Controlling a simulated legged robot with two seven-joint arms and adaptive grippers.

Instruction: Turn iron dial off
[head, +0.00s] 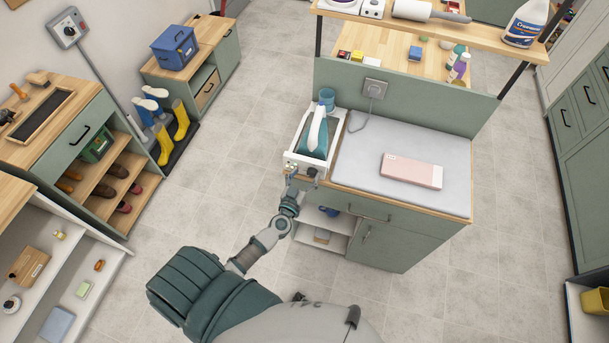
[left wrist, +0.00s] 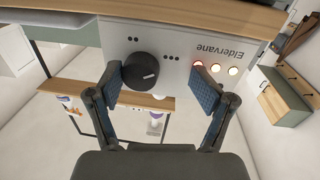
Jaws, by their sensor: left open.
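The iron station (head: 292,160), a white box, sits at the left end of the counter with a teal and white iron (head: 316,138) on it. In the left wrist view its front panel (left wrist: 172,42) carries a round black dial (left wrist: 141,71) with a small white mark. The panel also has small lights (left wrist: 217,69) with a reddish glow. My left gripper (head: 301,183) is at the panel's front. In the wrist view its open fingers (left wrist: 157,80) straddle the dial, which lies much closer to the left-hand finger. I cannot tell if that finger touches it. My right gripper is out of view.
The counter (head: 352,170) has a grey pad with a pink and white box (head: 411,170). A blue cup (head: 327,97) stands behind the station. A socket (head: 374,88) with a cord is on the back panel.

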